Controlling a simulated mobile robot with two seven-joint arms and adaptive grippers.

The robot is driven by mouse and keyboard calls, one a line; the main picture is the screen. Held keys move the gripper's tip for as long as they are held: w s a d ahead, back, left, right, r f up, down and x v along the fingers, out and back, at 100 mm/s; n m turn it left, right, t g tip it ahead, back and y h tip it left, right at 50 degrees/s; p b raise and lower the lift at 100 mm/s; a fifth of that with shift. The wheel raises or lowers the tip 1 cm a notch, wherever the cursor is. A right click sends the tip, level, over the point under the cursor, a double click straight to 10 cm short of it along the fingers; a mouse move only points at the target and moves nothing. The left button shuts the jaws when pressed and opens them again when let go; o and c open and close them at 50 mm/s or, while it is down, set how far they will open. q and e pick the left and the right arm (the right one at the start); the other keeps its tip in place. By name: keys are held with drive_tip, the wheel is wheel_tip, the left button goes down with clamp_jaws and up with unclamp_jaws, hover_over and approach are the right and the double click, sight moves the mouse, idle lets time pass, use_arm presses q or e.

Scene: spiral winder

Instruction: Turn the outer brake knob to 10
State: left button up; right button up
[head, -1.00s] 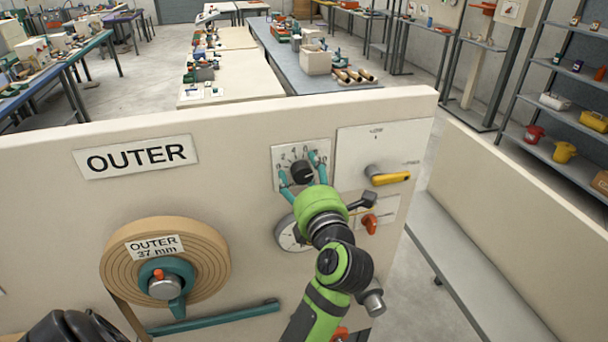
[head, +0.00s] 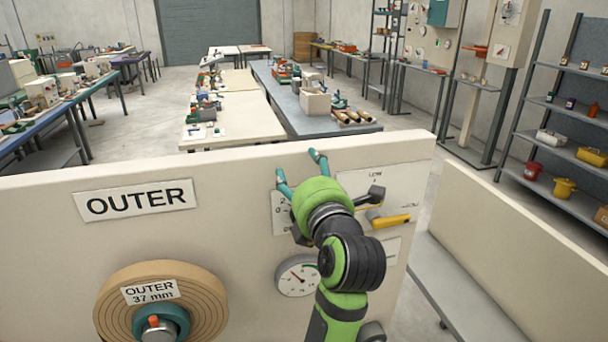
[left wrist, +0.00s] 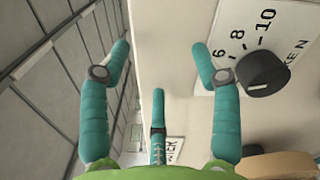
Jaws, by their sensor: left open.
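The black brake knob (left wrist: 262,74) shows in the left wrist view at the right, on a white scale plate (left wrist: 288,25) marked 6, 8 and 10. Which number the knob points to I cannot tell. In the head view the plate (head: 280,220) is partly covered by my left gripper, and the knob is mostly hidden. My left gripper (head: 300,169) is open and empty, its teal fingers spread near the panel's top edge. In the left wrist view the gripper (left wrist: 160,50) has the knob outside its fingers, to the right of the right finger. My right gripper is not in view.
The cream panel (head: 240,245) carries an OUTER sign (head: 136,199), a brown roll (head: 200,305), a round gauge (head: 298,276) and a yellow-handled lever (head: 390,221) right of the gripper. Free space lies above the panel's top edge.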

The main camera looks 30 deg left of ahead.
use_arm(q)
drive_tip(key=s+d+f+n+b, duration=0.5)
drive_tip(key=f+n+b, duration=0.6)
drive_tip(key=b, duration=0.4)
drive_tip(key=w+a+r+n+p, duration=0.1)
drive_tip(key=w+a+p, duration=0.2)
drive_tip(key=w+a, duration=0.1)
drive_tip(key=shift+w+a, duration=0.4)
drive_tip(key=shift+a, duration=0.05)
drive_tip(key=shift+r, duration=0.1)
drive_tip(key=c, duration=1.1)
